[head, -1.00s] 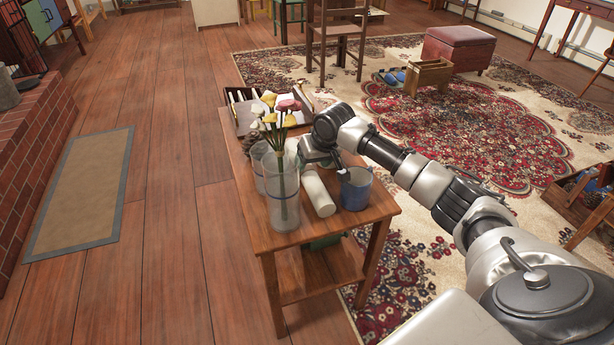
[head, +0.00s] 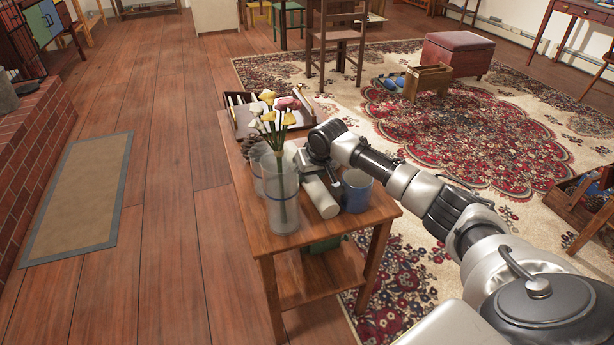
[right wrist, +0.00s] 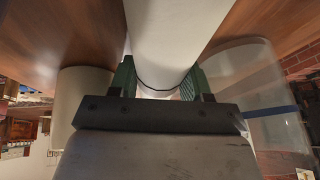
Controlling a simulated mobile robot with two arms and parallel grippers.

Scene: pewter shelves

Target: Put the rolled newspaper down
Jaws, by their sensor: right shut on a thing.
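The rolled newspaper (head: 321,198) is a plain white cylinder at the small wooden table, between the tall glass vase and the blue cup. It lies on its side at or very near the tabletop; I cannot tell whether it touches. My right gripper (head: 318,174) is at its far end, reaching in from the right. In the right wrist view the roll (right wrist: 168,38) sits between the green-padded fingers of the gripper (right wrist: 160,82), which is shut on it. My left gripper is not in view.
The clear vase (head: 283,203) with flowers stands close left of the roll, the blue cup (head: 356,192) close right. A second glass (head: 260,165) and a tray of items (head: 243,124) are behind. The table's front left corner (head: 255,237) is bare.

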